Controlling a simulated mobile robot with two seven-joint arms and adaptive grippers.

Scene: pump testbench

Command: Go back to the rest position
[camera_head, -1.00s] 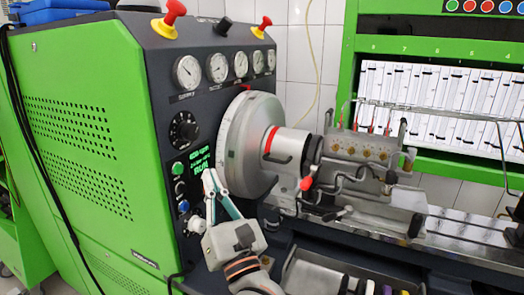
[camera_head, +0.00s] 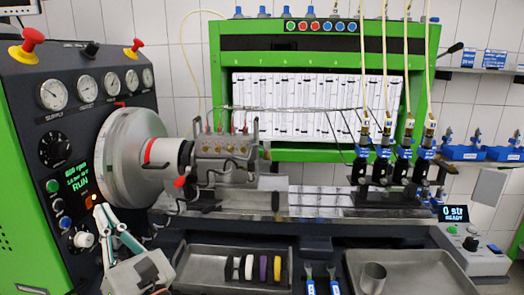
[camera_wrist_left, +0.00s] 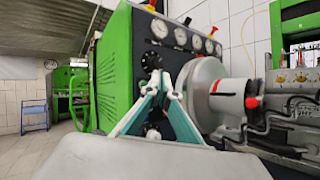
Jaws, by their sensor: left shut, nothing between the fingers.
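My left gripper (camera_head: 106,214) is at the lower left in the head view, in front of the green and dark pump testbench (camera_head: 80,120). Its fingers are shut with nothing between them. They overlap the lower part of the control panel, close to the knobs in the picture; contact cannot be told. In the left wrist view the gripper (camera_wrist_left: 157,80) points at the panel, its fingertips together below the black dial. My right gripper is in neither view.
The large metal flywheel (camera_head: 130,160) and pump (camera_head: 222,155) stand right of the gripper. Below lie a tray (camera_head: 205,280) with coloured rings and another tray (camera_head: 420,270) with a metal cup (camera_head: 373,278). Several injectors stand on the rail at right. A small readout box (camera_head: 470,240) shows READY.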

